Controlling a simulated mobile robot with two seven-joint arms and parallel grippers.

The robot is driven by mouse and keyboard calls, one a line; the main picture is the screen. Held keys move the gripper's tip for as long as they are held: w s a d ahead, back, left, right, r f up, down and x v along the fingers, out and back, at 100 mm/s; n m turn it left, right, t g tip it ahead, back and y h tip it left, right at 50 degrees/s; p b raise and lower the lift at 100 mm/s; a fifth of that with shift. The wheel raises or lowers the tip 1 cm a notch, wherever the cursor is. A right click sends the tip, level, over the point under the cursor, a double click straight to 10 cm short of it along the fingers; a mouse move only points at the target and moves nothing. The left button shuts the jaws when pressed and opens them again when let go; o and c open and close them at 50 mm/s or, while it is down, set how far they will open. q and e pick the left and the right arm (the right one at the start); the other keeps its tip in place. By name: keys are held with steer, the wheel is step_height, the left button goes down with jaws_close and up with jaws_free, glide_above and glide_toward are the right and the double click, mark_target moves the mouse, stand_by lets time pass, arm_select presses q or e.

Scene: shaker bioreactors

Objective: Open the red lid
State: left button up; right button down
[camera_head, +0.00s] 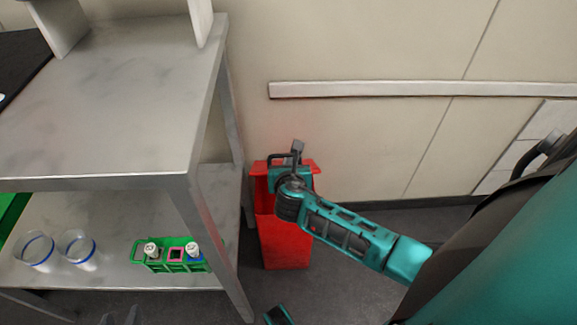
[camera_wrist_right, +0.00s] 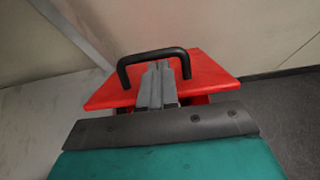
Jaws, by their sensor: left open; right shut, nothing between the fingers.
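The red lid (camera_wrist_right: 208,72) is on top of a red bin (camera_head: 285,245) beside the metal shelf. In the wrist view its black handle (camera_wrist_right: 152,54) arches over the lid. My right gripper (camera_wrist_right: 160,68) is shut with nothing between its fingers. Its fingertips are at the handle, within the arch as seen from the wrist; I cannot tell if they touch it. In the head view my right gripper (camera_head: 298,147) and wrist cover much of the lid, so its tilt is unclear. My left gripper (camera_head: 119,315) is open and empty at the bottom edge, far from the bin.
A metal shelf unit (camera_head: 110,100) stands left of the bin. Its lower shelf holds a green rack (camera_head: 170,266) with white-capped bottles and two clear cups (camera_head: 76,246) with blue rings. A wall with a rail (camera_head: 420,89) is behind the bin. The floor to the right is clear.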

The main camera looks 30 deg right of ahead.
arm_select(q)
steer(key=shift+s+r, duration=0.1)
arm_select(e)
steer(key=shift+r, duration=0.1)
